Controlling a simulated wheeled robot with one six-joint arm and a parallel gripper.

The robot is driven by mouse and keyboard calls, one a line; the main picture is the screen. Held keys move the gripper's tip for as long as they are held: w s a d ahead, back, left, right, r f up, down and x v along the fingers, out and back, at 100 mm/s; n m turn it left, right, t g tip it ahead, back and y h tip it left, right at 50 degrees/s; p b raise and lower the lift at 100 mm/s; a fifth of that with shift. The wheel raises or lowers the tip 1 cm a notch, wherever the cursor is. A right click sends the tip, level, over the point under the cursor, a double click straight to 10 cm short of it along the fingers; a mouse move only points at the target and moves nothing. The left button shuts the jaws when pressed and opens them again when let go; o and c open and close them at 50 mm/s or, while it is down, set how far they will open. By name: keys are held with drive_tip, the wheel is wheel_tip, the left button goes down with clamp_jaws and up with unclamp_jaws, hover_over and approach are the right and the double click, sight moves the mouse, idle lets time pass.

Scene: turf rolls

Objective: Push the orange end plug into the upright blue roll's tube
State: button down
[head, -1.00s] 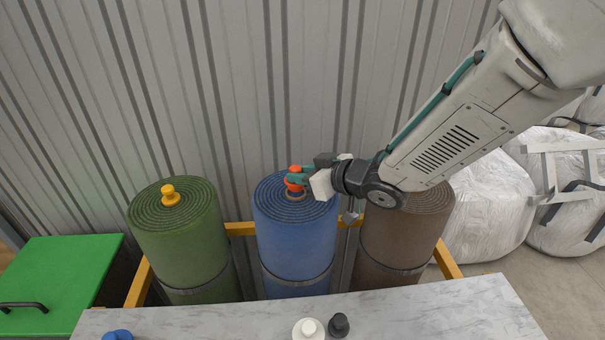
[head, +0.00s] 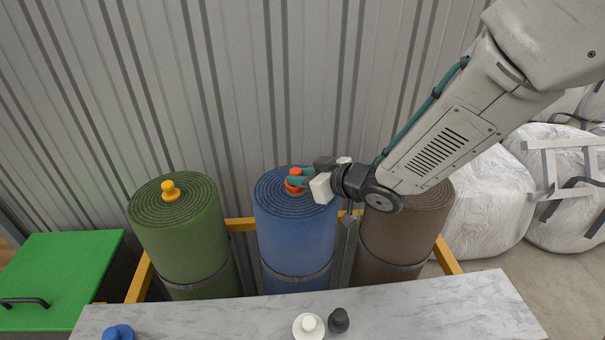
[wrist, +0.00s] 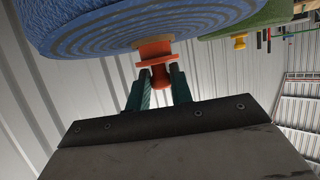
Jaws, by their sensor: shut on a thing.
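The orange end plug (head: 294,184) is over the centre of the blue roll (head: 297,240), which stands upright. My gripper (head: 296,180) comes in from the right and is shut on the plug's knob. In the wrist view, the roll's ringed top (wrist: 165,30) fills the upper edge, and the plug's flange (wrist: 157,60) stands a little off it. Part of the plug's body shows between flange and roll top. The body's far end and the tube mouth are hidden, so I cannot tell how deep it sits. The fingers (wrist: 160,88) hold the knob from both sides.
A green roll (head: 180,235) with a yellow plug (head: 170,190) stands left, a brown roll (head: 400,240) right under my arm. A marble counter (head: 420,315) in front bears white (head: 308,325), black (head: 339,320) and blue (head: 118,332) pieces. A corrugated wall stands behind.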

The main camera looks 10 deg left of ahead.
drive_tip(key=shift+f, duration=0.7)
drive_tip(key=c, duration=1.2)
unclamp_jaws()
drive_tip(key=shift+o, duration=0.2)
drive_tip(key=v, duration=0.8)
drive_tip(key=shift+a, duration=0.1)
